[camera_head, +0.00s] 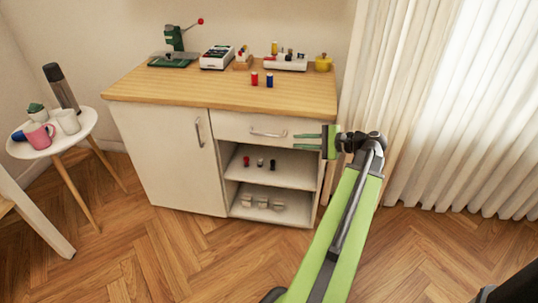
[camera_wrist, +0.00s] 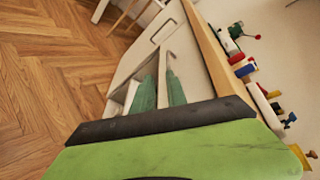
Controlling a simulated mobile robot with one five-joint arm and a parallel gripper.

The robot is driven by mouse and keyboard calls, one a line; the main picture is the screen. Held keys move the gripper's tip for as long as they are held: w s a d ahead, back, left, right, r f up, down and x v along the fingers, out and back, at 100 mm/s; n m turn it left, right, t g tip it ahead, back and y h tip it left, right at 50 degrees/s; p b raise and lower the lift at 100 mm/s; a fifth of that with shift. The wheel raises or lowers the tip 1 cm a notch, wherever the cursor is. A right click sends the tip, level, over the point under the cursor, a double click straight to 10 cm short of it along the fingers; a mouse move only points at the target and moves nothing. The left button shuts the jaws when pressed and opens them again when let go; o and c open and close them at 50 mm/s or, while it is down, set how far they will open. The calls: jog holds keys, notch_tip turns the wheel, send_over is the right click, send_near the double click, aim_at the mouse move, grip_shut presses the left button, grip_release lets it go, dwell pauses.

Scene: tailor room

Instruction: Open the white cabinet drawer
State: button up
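The white cabinet (camera_head: 170,160) stands against the wall under a wooden top. Its drawer (camera_head: 240,127) is at the upper right, appears shut, and has a metal bar handle (camera_head: 268,133). My gripper (camera_head: 296,141) is just right of the handle, its green fingers pointing left toward it. The drawer handle (camera_wrist: 169,52) shows near the fingertips. I cannot tell whether they touch it.
Below the drawer are open shelves (camera_head: 275,180) with small items. A cabinet door with a vertical handle (camera_head: 199,132) is at left. Spools (camera_head: 269,80) and tools stand on the wooden top (camera_head: 200,93). A small round table (camera_head: 85,125) stands left. Curtains (camera_head: 440,110) hang right. The front floor has room.

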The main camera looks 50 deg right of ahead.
jog(key=s+d+m+t, duration=0.1)
jog(key=s+d, duration=0.2)
jog(key=b, duration=0.4)
send_near(269, 135)
jog(key=shift+h, duration=0.4)
jog(key=x, duration=1)
jog(key=shift+a, duration=0.15)
grip_shut()
